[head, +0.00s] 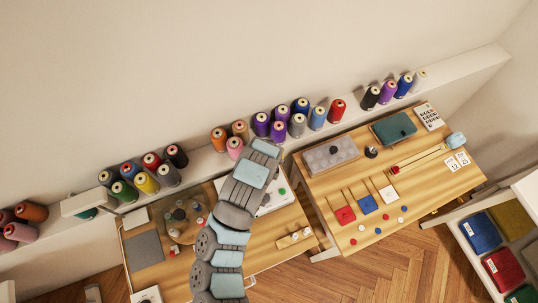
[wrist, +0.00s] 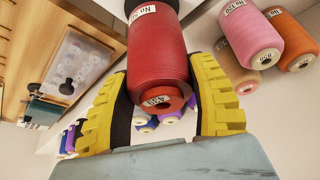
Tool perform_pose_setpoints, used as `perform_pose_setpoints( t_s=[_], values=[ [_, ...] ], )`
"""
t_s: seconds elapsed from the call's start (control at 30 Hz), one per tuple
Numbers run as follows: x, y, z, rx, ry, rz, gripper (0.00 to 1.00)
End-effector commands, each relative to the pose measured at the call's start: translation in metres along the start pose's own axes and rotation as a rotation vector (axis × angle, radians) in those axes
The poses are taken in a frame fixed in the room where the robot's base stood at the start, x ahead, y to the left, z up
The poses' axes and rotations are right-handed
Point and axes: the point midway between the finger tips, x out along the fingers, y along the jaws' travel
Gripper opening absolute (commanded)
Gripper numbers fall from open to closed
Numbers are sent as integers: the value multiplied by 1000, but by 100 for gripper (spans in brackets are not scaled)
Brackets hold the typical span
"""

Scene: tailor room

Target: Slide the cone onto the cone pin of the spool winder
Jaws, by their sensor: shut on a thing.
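A red cone (wrist: 158,55) with white labels stands between the two yellow ribbed fingers of my gripper (wrist: 165,92) in the wrist view. The fingers are shut on it from both sides, and its narrow end with a round hole points towards the wrist camera. In the head view my arm covers the middle of the left table, and the gripper and the held cone are hidden behind it. I cannot make out the spool winder or its cone pin for certain in either view. A white device with a green spot (head: 280,191) is partly covered by my arm.
Thread cones line the wall shelf, including a pink cone (head: 235,148) and an orange cone (head: 219,138) close to my arm. The right table (head: 430,190) bears a grey lidded box (head: 330,155), a teal mat (head: 394,128) and coloured squares. A white cabinet stands at the far right.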

Motion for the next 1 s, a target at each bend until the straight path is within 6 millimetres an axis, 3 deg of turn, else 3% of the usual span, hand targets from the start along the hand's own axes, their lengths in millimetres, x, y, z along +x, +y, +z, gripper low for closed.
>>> perform_pose_setpoints(
  t_s=[0.93, 0.97, 1.0],
  values=[
    [25, 0, 11, -1, -1, 0, 18],
    [25, 0, 11, -1, -1, 0, 61],
    [24, 0, 10, -1, -1, 0, 73]
  ],
)
